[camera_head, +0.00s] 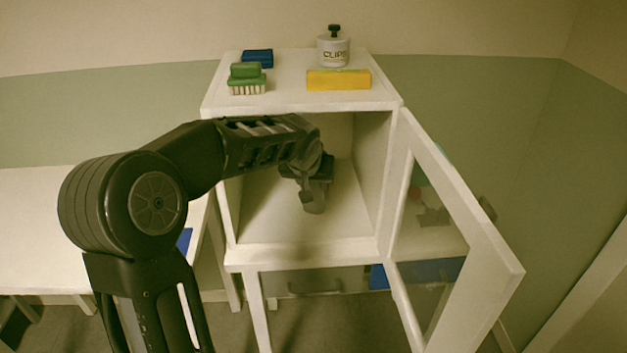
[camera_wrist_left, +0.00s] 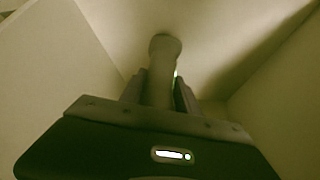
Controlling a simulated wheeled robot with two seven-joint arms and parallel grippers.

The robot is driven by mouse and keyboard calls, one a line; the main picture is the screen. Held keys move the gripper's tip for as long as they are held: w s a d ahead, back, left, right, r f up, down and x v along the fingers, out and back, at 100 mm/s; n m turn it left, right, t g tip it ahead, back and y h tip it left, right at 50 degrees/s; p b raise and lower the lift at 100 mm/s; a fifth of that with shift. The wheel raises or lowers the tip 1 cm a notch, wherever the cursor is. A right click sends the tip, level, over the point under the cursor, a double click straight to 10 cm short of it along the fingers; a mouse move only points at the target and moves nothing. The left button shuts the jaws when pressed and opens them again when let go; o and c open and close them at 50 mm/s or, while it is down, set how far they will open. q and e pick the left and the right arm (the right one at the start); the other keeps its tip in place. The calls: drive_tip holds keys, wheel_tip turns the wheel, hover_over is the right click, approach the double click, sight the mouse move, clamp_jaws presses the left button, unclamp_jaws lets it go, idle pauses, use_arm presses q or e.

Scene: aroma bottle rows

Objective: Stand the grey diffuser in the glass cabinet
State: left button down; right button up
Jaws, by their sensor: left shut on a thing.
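The glass cabinet (camera_head: 301,257) is a white box on legs, with its glass-paned door (camera_head: 470,235) swung open to the right. My left arm reaches in through the open front. My left gripper (camera_head: 308,180) is inside, shut on the grey diffuser (camera_head: 314,204), which points down towards the cabinet floor. The left wrist view shows the diffuser (camera_wrist_left: 164,58) between the two fingers (camera_wrist_left: 160,92). I cannot tell whether its lower end touches the floor. My right gripper is not in view.
On the cabinet top are a blue block (camera_head: 258,57), a green brush (camera_head: 247,78), a white labelled jar (camera_head: 333,50) and a yellow block (camera_head: 338,79). A white table (camera_head: 60,230) stands at left. The cabinet floor around the diffuser looks clear.

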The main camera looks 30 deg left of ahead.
use_arm(q)
drive_tip(key=shift+f, duration=0.1)
drive_tip(key=shift+f+b, duration=0.1)
drive_tip(key=shift+b, duration=0.2)
drive_tip(key=c, duration=0.9)
unclamp_jaws()
drive_tip(key=shift+r, duration=0.2)
drive_tip(key=shift+r+p, duration=0.15)
drive_tip(key=shift+p, duration=0.15)
drive_tip(key=v, duration=1.1)
drive_tip(key=shift+s+d+r, duration=0.1)
drive_tip(key=shift+s+r, duration=0.15)
drive_tip(key=shift+s, duration=0.1)
